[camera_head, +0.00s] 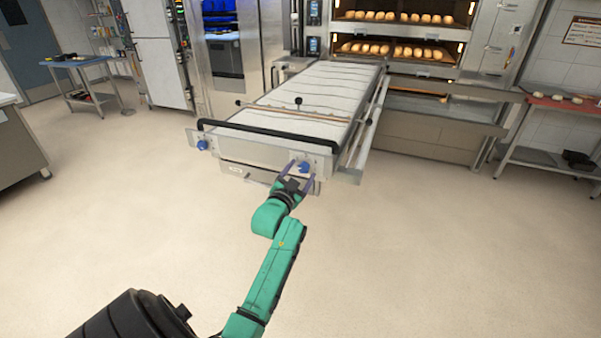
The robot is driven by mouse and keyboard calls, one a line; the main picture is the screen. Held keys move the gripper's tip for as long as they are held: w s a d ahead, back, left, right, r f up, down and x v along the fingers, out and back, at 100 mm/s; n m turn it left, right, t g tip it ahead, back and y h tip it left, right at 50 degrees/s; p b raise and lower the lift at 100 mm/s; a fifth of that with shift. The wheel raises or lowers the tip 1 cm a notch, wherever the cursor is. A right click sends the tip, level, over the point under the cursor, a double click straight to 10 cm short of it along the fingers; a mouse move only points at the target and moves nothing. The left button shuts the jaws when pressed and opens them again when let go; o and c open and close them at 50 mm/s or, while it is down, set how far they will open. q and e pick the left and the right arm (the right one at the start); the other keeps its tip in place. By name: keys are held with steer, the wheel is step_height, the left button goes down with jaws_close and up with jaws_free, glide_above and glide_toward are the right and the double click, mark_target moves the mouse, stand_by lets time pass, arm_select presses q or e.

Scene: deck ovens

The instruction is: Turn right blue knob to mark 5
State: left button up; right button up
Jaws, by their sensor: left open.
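The right blue knob (304,167) sits on the front panel of the long conveyor-like loader, near its right end. My left gripper (298,176) is open at this knob, with its fingers reaching up toward the panel on either side of it. I cannot tell whether the fingers touch the knob. The marks around the knob are too small to read. A second blue knob (202,145) is at the left end of the same panel. My right gripper does not show.
The loader (310,98) has a black front bar (262,132) above the panel and leads back to the deck ovens (408,30) holding bread. A red-topped table (563,107) stands at right, a blue-topped table (78,62) at left. The floor in front is clear.

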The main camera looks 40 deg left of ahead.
arm_select(q)
jaws_close()
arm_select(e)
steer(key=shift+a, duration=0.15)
